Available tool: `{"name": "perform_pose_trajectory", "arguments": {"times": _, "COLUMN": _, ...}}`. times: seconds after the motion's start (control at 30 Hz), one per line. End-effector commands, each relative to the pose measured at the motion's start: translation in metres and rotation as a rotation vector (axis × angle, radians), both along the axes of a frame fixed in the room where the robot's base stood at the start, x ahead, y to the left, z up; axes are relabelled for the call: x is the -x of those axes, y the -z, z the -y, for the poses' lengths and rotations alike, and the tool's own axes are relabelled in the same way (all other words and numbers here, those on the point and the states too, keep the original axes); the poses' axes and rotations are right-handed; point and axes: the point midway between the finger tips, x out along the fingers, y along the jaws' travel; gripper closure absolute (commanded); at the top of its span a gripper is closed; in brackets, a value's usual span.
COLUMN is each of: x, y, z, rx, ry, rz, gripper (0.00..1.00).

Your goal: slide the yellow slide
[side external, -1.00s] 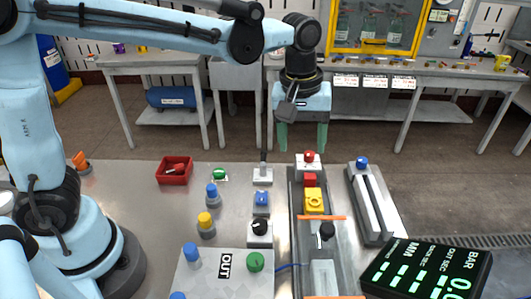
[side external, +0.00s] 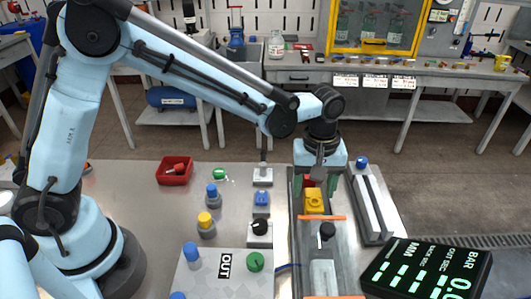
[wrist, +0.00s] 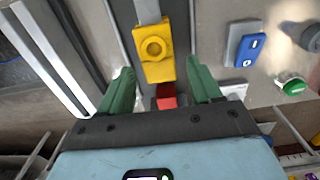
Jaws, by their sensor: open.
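The yellow slide (side external: 314,203) is a yellow block with a round ring on its face. It sits on the long grey rail (side external: 296,243). It also shows in the wrist view (wrist: 154,62). A red block (wrist: 166,98) lies beside its end, partly hidden by my gripper in the side view. My gripper (side external: 316,187) points down over the far end of the rail, open and empty. In the wrist view its green fingers (wrist: 160,72) are on either side of the red block, with their tips near the yellow slide's near end. I see no contact with the slide.
A slotted grey fixture with a blue knob (side external: 361,161) stands right of the rail. A blue switch (side external: 261,199) and a black knob (side external: 259,228) stand left. An orange bar (side external: 322,217) crosses the rail. A display (side external: 428,268) lies front right.

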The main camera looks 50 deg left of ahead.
Motion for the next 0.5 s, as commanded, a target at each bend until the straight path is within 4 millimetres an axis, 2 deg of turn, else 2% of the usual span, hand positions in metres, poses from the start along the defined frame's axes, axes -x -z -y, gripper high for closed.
{"name": "perform_pose_trajectory", "arguments": {"times": 0.2, "x": 0.0, "y": 0.022, "z": 0.0, "rx": 0.0, "ry": 0.0, "rz": 0.0, "gripper": 0.36}}
{"name": "perform_pose_trajectory", "arguments": {"times": 0.5, "x": 0.0, "y": 0.026, "z": 0.0, "rx": 0.0, "ry": 0.0, "rz": 0.0, "gripper": 0.36}}
